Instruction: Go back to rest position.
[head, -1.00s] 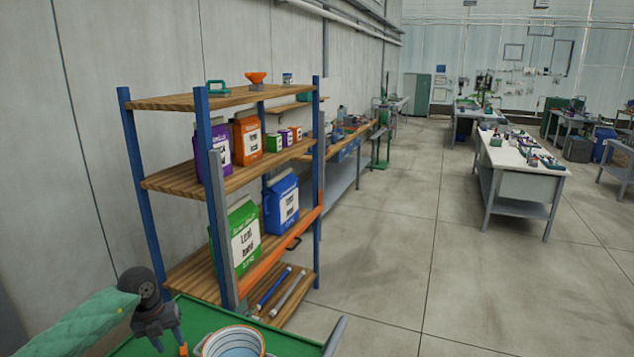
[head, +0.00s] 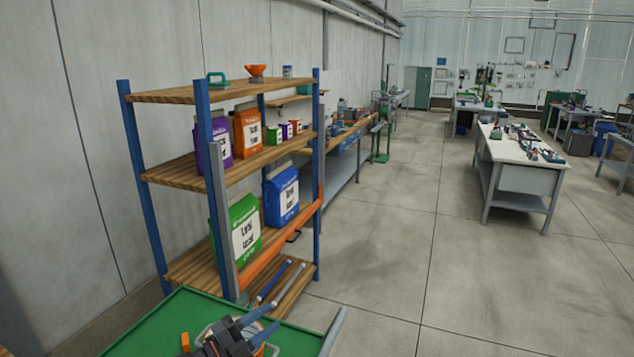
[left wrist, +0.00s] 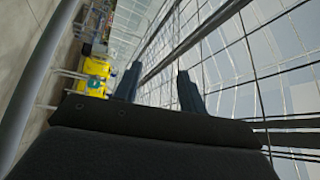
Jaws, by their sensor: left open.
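My right gripper is in neither view.
A small orange thing (head: 185,342) is left of the bucket. A grey rail (head: 333,332) edges the cart's right side. Open floor (head: 385,270) lies to the right, before a white workbench (head: 520,150).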

